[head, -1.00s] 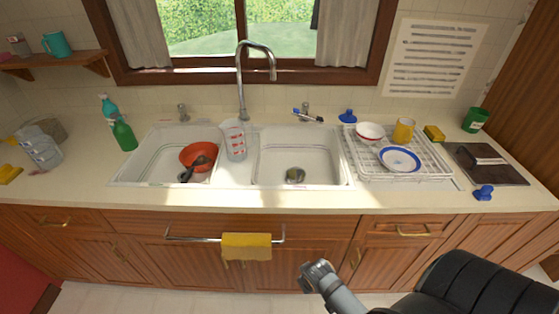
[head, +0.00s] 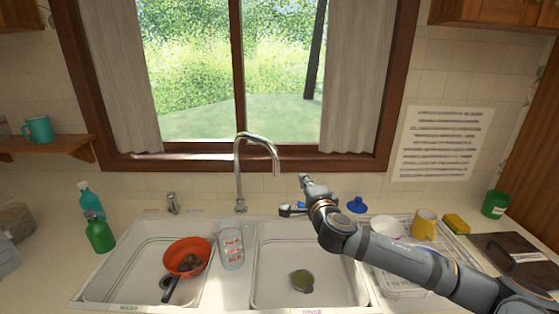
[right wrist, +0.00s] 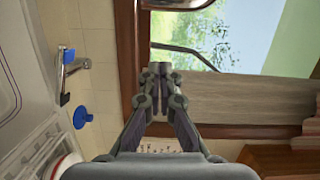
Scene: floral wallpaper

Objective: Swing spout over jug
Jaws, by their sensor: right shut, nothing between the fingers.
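The chrome spout (head: 257,138) rises behind the sinks, arches over, and its tip hangs over the back left of the right-hand basin. The clear measuring jug (head: 231,246) with red markings stands on the strip between the two basins, left of the spout tip. My right gripper (head: 304,180) is just right of the spout tip in the head view, apart from it in the picture. In the right wrist view, its fingers (right wrist: 160,72) are together and empty. My left gripper is not in view.
A tap handle (head: 291,210) and a blue plug (head: 357,205) sit near my right arm. The dish rack (head: 405,284) with a white bowl (head: 386,229) and yellow mug (head: 424,224) lies by the arm.

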